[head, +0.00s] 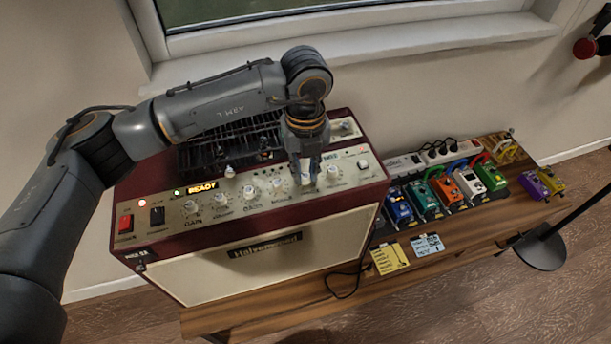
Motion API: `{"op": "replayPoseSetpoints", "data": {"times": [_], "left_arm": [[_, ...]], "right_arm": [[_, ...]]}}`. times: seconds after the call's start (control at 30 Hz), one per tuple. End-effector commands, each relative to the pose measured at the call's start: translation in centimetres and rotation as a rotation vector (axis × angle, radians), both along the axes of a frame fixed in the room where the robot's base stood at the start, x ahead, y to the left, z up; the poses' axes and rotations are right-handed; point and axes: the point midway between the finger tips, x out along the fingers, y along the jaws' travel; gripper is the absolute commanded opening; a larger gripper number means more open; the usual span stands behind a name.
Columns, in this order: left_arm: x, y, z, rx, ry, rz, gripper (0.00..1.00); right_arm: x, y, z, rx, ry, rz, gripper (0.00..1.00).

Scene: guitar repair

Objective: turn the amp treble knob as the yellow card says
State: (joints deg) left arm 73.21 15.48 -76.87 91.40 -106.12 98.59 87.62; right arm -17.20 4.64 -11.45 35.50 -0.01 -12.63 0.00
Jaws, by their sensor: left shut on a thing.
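The dark red amp (270,252) stands on a wooden bench, with a row of pale knobs along its metal control panel (235,207). My left gripper (306,181) points down at the panel, its fingers shut on a knob (306,179) right of the panel's middle. The fingers partly cover this knob, and its label and pointer are not readable, so I cannot tell from the label whether it is treble. The yellow card (389,259) lies on the bench to the right of the amp. Its writing is too small to read. My right gripper is not in view.
Several coloured pedals (465,184) and a power strip (438,152) fill the bench right of the amp. A blue card (427,245) lies beside the yellow one. The panel display (202,187) reads READY. A stand with a round black base (540,251) is at the right.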

Motion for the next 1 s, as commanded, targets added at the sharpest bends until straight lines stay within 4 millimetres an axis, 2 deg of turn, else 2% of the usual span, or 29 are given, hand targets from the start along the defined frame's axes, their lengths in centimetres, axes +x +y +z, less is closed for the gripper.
{"op": "replayPoseSetpoints", "data": {"times": [0.03, 0.3, 1.0], "left_arm": [[0.1, 0.0, -0.4, -0.001, -0.003, 0.043, 0.0], [0.1, 0.0, -0.4, -0.001, -0.003, 0.3, 0.0], [0.1, 0.1, -0.2, -0.002, -0.003, 0.962, 0.0]], "right_arm": [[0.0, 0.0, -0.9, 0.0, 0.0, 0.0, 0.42], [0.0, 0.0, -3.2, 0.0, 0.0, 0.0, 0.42], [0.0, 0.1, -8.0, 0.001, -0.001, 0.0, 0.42]]}}
